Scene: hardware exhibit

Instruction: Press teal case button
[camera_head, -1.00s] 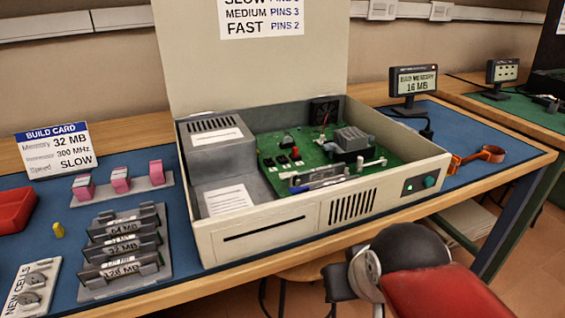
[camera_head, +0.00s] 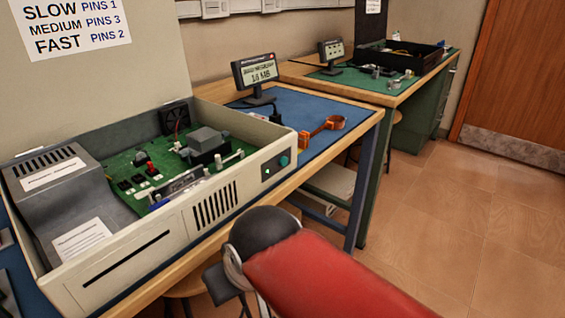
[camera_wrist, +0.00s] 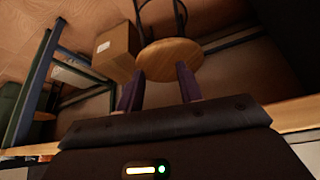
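The teal button (camera_head: 284,161) is a small round knob on the right end of the beige computer case's front panel (camera_head: 222,205). A dark square with a small light mark (camera_head: 267,171) sits just left of it. My arm's red link is in front of the case, below and to the right of the button. My gripper (camera_wrist: 160,72) shows in the wrist view with its two fingers apart and nothing between them. It faces down past the table edge toward a round stool. The button is not in the wrist view, and my fingers cannot be made out in the head view.
The open case shows a green circuit board (camera_head: 125,165). A small monitor (camera_head: 256,72) reading 16 MB and an orange tool (camera_head: 322,128) are on the blue mat behind it. A wooden stool (camera_wrist: 168,60) and a cardboard box (camera_wrist: 117,50) are below the table. Floor at right is clear.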

